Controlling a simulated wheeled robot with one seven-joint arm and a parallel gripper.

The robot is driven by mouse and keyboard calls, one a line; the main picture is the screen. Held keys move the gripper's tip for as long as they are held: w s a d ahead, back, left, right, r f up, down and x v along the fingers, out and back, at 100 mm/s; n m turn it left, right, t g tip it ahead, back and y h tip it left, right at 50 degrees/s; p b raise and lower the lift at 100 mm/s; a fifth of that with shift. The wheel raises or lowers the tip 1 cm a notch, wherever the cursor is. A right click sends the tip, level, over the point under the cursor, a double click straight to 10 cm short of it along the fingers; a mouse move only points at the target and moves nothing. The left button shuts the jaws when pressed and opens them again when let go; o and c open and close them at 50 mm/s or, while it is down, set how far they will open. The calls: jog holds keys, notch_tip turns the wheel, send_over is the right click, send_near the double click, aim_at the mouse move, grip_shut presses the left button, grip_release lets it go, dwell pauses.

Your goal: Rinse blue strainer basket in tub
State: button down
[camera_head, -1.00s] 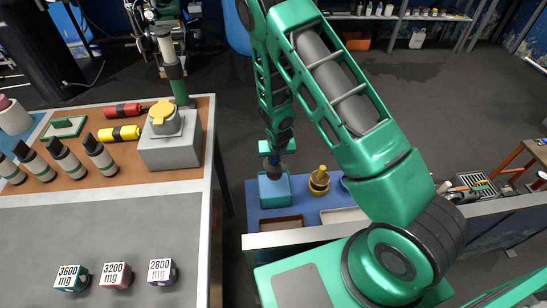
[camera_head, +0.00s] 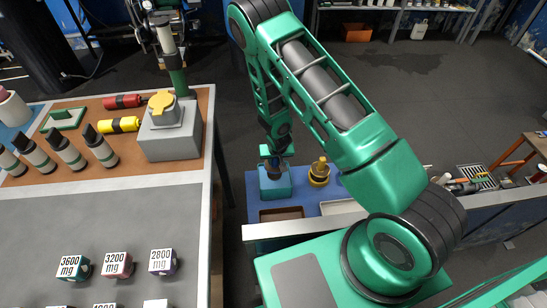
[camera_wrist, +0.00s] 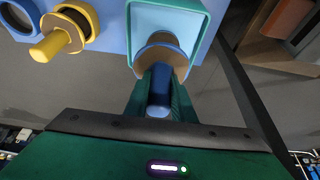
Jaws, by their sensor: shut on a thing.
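The blue strainer basket (camera_wrist: 178,58) has a tan rim and a dark blue handle. My gripper (camera_wrist: 160,90) is shut on that handle in the wrist view. The teal tub (camera_wrist: 201,24) is a square open box, and the basket overlaps its edge in that view. In the head view my gripper (camera_head: 275,161) is over the tub (camera_head: 277,189) on the blue bench. Whether the basket hangs above the tub or dips into it, I cannot tell. The basket's lower part is hidden.
A yellow strainer (camera_head: 320,174) stands right of the tub, with a dark round opening (camera_wrist: 20,18) beyond it. A brown tray (camera_head: 282,213) and a pale tray (camera_head: 338,207) lie at the bench's front. A grey table (camera_head: 100,215) with bottles and labelled cubes is at left.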

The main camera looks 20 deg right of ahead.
jog(key=shift+f, duration=3.9)
dwell(3.1)
jog(key=shift+r, duration=6.2)
